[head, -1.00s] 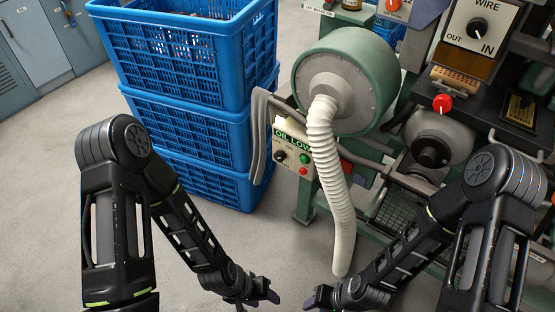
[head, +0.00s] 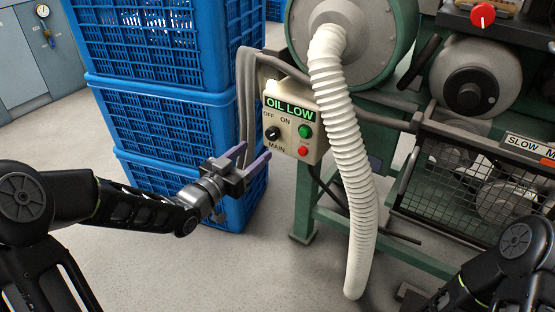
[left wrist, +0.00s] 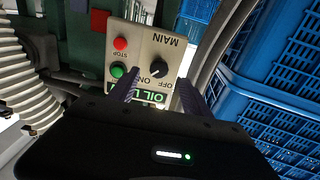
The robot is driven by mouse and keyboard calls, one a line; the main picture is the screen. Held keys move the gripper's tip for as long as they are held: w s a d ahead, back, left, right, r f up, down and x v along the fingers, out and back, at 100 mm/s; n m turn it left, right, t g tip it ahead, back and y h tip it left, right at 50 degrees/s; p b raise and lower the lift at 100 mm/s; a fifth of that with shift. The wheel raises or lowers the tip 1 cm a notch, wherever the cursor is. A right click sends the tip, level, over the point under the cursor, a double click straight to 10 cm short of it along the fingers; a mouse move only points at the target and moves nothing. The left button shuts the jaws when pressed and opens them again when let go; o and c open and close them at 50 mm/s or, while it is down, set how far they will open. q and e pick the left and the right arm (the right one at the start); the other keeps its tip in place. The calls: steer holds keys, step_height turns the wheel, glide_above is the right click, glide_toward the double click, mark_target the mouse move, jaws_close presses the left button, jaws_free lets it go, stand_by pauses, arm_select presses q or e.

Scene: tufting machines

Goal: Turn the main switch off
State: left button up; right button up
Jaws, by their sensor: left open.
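The main switch (head: 272,133) is a small black knob on a cream control box (head: 310,152), between the OFF and ON labels and the word MAIN. My right gripper is out of view; only part of that arm shows at bottom right.
A green button (head: 305,131) and a red stop button (head: 303,151) are on the same box. A white ribbed hose (head: 345,150) hangs right of it. Stacked blue crates (head: 165,125) stand close on the left. Grey cables (head: 243,90) run down beside the box.

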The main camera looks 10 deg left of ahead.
mark_target(270, 137)
arm_select(q)
steer(key=shift+r, duration=0.25)
steer(key=shift+w, duration=0.1)
steer(key=b+x, duration=0.1)
steer(key=x, duration=0.6)
steer(key=shift+w+d, duration=0.15)
steer(key=shift+w, duration=0.15)
steer(key=shift+c, duration=0.5)
jaws_close()
